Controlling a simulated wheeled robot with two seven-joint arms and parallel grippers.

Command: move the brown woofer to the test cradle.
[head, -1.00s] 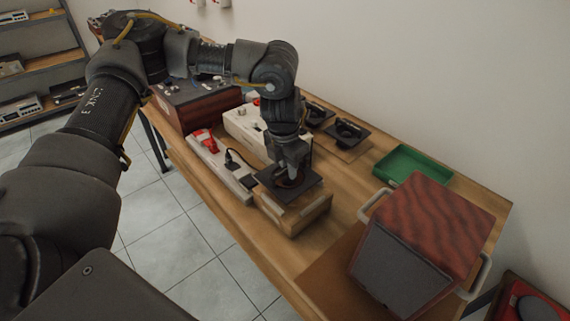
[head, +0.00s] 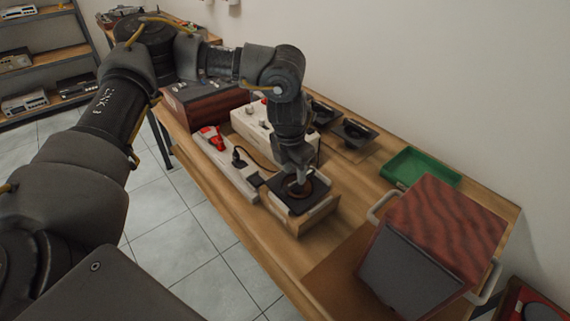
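The brown woofer (head: 297,190), a black square frame with a brown ring in it, lies flat on top of a light wooden block-like stand (head: 312,220) near the table's front edge. The stand looks like the test cradle. My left gripper (head: 300,180) points down over the middle of the woofer, its tips at or just above the brown ring. The tips are small and dark, and I cannot tell whether they hold the woofer. My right gripper is out of view.
Two black square drivers (head: 354,131) sit behind on the wooden table (head: 345,185). A power strip (head: 222,160) and a white device (head: 250,122) stand left of the stand. A green tray (head: 420,167) and a large reddish speaker cabinet (head: 445,225) are to the right.

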